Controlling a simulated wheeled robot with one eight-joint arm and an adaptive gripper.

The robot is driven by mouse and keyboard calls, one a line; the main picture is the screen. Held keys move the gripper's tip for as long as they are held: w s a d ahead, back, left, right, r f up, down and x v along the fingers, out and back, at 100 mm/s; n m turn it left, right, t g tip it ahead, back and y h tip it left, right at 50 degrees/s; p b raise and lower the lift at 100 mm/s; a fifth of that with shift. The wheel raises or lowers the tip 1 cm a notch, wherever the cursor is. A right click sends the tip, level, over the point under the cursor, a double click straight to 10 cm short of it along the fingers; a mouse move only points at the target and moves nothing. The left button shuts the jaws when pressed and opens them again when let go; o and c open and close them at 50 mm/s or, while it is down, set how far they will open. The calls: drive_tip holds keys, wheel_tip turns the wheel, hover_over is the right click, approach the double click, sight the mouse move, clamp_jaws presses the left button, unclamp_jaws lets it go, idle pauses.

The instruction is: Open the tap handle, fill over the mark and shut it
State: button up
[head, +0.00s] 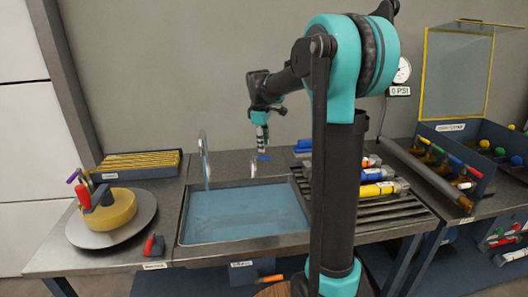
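My gripper (262,146) hangs fingers-down above the back edge of the basin, small in the head view. Whether its fingers are open or shut is too small to tell. A small blue piece (264,157), possibly the tap handle, shows right at or just below the fingertips; I cannot tell whether they touch. A pale upright piece (252,169) is beside it, too small to identify. The metal-rimmed basin (182,222) has a blue inside; I cannot tell water from its floor. A thin upright hoop (205,160) stands at its back left. No fill mark can be made out.
A yellow round block on a grey disc (84,235) and a red-handled tool (153,247) are left of the basin. Several coloured cylinders (376,189) lie on the ribbed rack at right. A gauge (402,70) reads 0 PSI. My arm column hides part of the bench.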

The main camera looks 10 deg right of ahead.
wheel_tip(320, 180, up, 6)
drive_tip(key=s, duration=0.1)
drive_tip(key=shift+a, duration=0.25)
drive_tip(key=shift+r, duration=0.1)
idle(4.3)
approach(265, 157)
drive_tip(key=f, duration=0.2)
drive_tip(key=w+f, duration=0.1)
drive_tip(key=f, duration=0.5)
drive_tip(key=shift+w+d, duration=0.35)
drive_tip(key=shift+d, duration=0.05)
clamp_jaws()
idle(0.4)
